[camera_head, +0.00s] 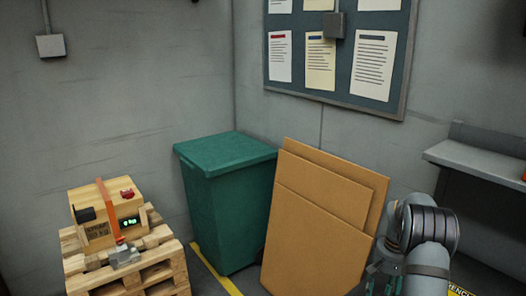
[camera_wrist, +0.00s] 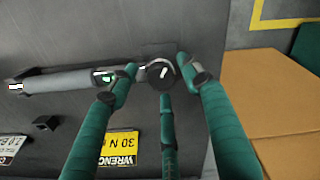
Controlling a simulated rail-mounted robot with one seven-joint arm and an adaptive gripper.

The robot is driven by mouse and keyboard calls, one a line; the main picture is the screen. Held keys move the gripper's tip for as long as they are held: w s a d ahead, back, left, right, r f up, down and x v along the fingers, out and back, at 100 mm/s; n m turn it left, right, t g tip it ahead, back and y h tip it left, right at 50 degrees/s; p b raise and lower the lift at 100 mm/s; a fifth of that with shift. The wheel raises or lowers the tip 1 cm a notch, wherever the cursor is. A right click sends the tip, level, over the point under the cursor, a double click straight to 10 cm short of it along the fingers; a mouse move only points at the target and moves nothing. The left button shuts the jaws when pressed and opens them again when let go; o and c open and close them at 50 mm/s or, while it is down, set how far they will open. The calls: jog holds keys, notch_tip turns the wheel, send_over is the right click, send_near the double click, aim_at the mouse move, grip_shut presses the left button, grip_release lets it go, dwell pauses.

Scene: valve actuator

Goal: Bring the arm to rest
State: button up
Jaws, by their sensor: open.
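My arm (camera_head: 430,245) shows at the lower right of the head view, with its bent joint in front of the cardboard and shelf. My gripper (camera_wrist: 158,80) shows in the wrist view with its green fingers spread and nothing held between them. A grey wrench-like tool (camera_wrist: 65,81) with a round dark head (camera_wrist: 160,73) lies on a dark grey surface (camera_wrist: 120,40). The fingertips appear around or above the round head; I cannot tell whether they touch it. In the head view the fingers are mostly hidden at the bottom edge.
Cardboard sheets (camera_head: 318,215) lean beside the arm, with a green bin (camera_head: 228,200) left of them. A wooden pallet stack (camera_head: 160,268) carries a wooden box (camera_head: 105,215). A grey shelf (camera_head: 480,162) stands at right.

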jog(key=n+p, duration=0.1)
jog(key=n, duration=0.1)
jog(key=n+p, duration=0.1)
jog(key=n, duration=0.1)
jog(key=shift+r+n, duration=0.2)
jog(key=shift+n, duration=0.1)
jog(key=n+p, duration=0.1)
jog(key=n, duration=0.3)
jog(key=shift+f+p, duration=0.2)
jog(key=shift+p, duration=0.15)
